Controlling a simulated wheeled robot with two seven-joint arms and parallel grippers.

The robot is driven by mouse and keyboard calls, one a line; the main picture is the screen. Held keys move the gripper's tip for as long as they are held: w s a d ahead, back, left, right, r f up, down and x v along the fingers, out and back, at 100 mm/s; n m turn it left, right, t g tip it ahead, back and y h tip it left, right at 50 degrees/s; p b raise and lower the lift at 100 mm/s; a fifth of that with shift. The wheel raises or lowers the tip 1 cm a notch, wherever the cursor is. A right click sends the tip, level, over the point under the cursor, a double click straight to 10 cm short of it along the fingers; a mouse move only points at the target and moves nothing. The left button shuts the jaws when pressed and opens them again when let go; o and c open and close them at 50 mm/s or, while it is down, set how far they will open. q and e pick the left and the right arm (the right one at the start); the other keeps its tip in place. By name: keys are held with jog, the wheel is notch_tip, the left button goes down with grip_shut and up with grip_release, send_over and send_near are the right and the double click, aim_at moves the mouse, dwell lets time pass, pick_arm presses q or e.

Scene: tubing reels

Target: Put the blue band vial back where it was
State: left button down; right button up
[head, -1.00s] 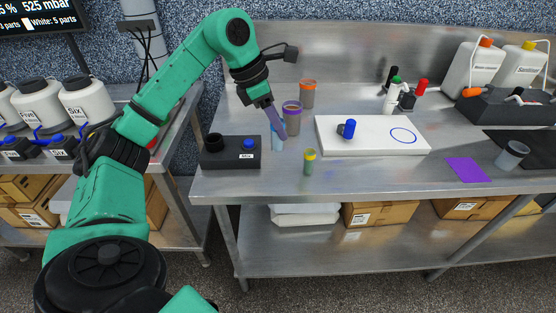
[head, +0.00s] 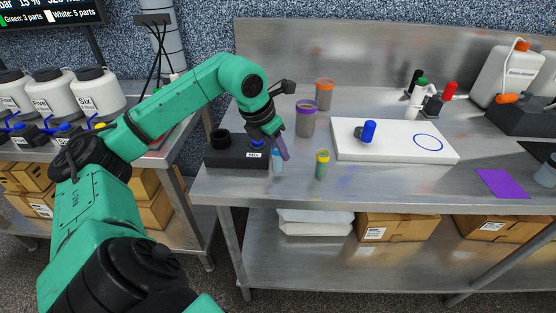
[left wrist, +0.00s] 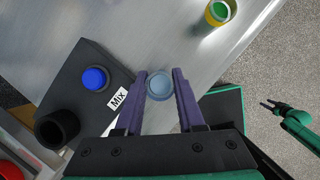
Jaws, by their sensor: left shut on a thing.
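My left gripper (head: 281,152) is shut on a pale blue, clear vial (head: 277,162), the likely blue band vial. It hangs upright in front of the right end of the black Mix block (head: 222,158). In the left wrist view the vial's round top (left wrist: 160,86) sits between the purple fingers of my left gripper (left wrist: 161,84). Its band cannot be made out. The Mix block has an open black well (left wrist: 57,129) and a blue button (left wrist: 95,78).
A yellow-topped vial (head: 322,165) stands right of the held one. Purple-rimmed (head: 306,120) and orange-topped (head: 324,95) containers stand behind. A white board (head: 395,148) bears a blue-capped item (head: 369,131) and an empty blue circle (head: 428,142). A purple mat (head: 501,184) lies right.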

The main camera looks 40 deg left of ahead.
pick_arm(q)
jog(key=shift+f, duration=0.85)
jog(key=shift+r, duration=0.1)
jog(key=c, duration=0.9)
grip_release()
jog(key=shift+f, duration=0.2)
jog(key=o, duration=0.4)
jog(key=shift+r, duration=0.1)
